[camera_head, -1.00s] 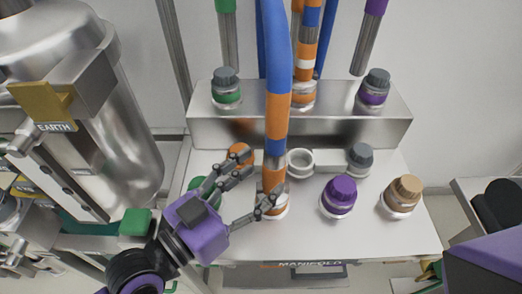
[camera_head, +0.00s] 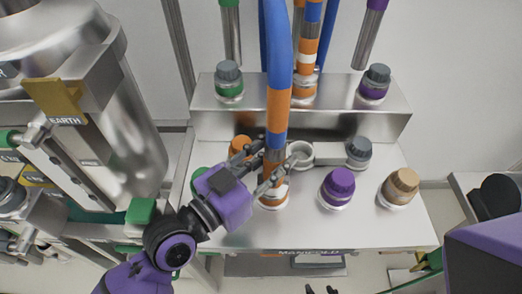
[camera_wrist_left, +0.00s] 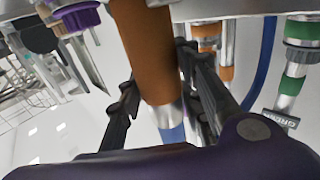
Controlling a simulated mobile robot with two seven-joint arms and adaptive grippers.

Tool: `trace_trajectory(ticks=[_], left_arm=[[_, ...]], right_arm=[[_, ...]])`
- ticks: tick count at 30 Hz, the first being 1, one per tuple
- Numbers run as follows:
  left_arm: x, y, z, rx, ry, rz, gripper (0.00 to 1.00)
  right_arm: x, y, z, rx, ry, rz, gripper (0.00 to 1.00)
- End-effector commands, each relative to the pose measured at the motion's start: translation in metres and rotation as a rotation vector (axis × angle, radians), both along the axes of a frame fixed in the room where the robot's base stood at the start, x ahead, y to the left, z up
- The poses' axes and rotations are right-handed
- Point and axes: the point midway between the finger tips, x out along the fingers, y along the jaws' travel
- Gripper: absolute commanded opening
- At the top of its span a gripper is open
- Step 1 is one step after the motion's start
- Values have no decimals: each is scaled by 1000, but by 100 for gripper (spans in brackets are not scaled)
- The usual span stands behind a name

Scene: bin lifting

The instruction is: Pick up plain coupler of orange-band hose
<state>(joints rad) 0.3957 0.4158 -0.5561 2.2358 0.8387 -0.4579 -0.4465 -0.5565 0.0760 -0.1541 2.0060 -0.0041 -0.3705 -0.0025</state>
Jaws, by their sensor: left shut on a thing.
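The blue hose with orange bands (camera_head: 279,100) hangs down in the middle of the head view. Its plain metal coupler (camera_head: 275,156) ends in an orange sleeve on the front manifold port (camera_head: 272,203). My left gripper (camera_head: 268,164) is shut on the hose end at the coupler, with fingers on both sides. In the left wrist view, the orange sleeve (camera_wrist_left: 146,55) and a shiny metal part run between the left fingers (camera_wrist_left: 163,88). The fingers hide part of the coupler. Dark tips, apparently of my right gripper (camera_head: 321,289), barely show at the bottom edge.
Another hose with orange, blue and white bands (camera_head: 308,40) stands behind on the raised step. Purple (camera_head: 338,184), tan (camera_head: 401,184) and grey (camera_head: 359,149) caps and an open white-rimmed port (camera_head: 300,154) are to the right. A steel tank (camera_head: 125,130) stands at left.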

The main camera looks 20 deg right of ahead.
Motion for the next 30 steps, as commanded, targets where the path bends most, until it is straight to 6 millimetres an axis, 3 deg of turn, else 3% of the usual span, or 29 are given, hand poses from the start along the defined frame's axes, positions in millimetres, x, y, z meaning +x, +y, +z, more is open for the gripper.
trace_trajectory(ticks=[14,20,30], left_arm=[[0,0,10,-3,-4,0,0],[0,0,38,-7,-11,0,0],[-40,40,99,1,-10,0,0]], right_arm=[[0,0,2,0,-1,0,36],[4,0,7,1,-10,-1,36],[11,-1,21,3,-30,-4,36]])
